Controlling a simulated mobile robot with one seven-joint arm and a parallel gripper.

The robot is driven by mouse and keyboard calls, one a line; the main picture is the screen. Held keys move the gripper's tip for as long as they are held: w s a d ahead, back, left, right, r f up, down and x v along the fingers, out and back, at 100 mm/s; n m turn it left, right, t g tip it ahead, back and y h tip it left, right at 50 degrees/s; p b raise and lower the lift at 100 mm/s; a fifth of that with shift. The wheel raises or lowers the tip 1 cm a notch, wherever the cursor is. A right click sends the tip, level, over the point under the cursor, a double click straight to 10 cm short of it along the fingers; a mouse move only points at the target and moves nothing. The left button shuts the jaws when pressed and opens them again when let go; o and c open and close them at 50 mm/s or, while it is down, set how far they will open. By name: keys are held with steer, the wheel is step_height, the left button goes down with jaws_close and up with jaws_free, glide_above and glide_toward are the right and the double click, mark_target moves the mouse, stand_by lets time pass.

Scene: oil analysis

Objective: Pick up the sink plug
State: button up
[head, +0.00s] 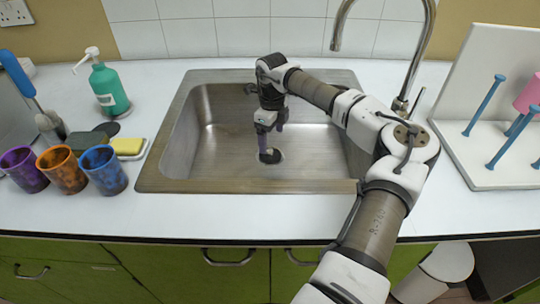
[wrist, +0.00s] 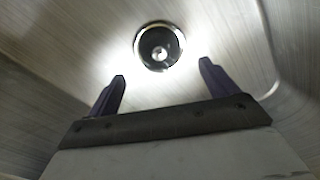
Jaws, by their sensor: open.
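The sink plug (wrist: 158,46) is a round dark disc with a light rim and a small bright knob in its middle. It sits at the drain in the floor of the metal sink (head: 160,172). In the head view the plug (head: 270,156) is partly hidden by my gripper (head: 268,148), which points down into the basin. In the wrist view my gripper (wrist: 162,82) is open and empty, its two purple fingers apart. The plug lies just beyond the fingertips, roughly between them sideways, and the fingers do not touch it there. The exact height gap cannot be told.
A chrome tap (head: 421,50) rises behind the sink at the right, near my arm. Left of the sink stand a green soap bottle (head: 109,89), coloured cups (head: 104,170) and a yellow sponge (head: 127,146). A white drying rack (head: 490,148) stands at the right. Sink walls surround my gripper.

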mark_target(270, 151)
steer(key=shift+w+a+f+p, duration=0.15)
steer(key=shift+f+p, duration=0.25)
steer(key=shift+f, duration=1.35)
steer(key=shift+s+a+f+p, duration=0.1)
steer(key=shift+f+p, duration=0.25)
steer(key=shift+f, duration=1.4)
steer(key=c, duration=1.1)
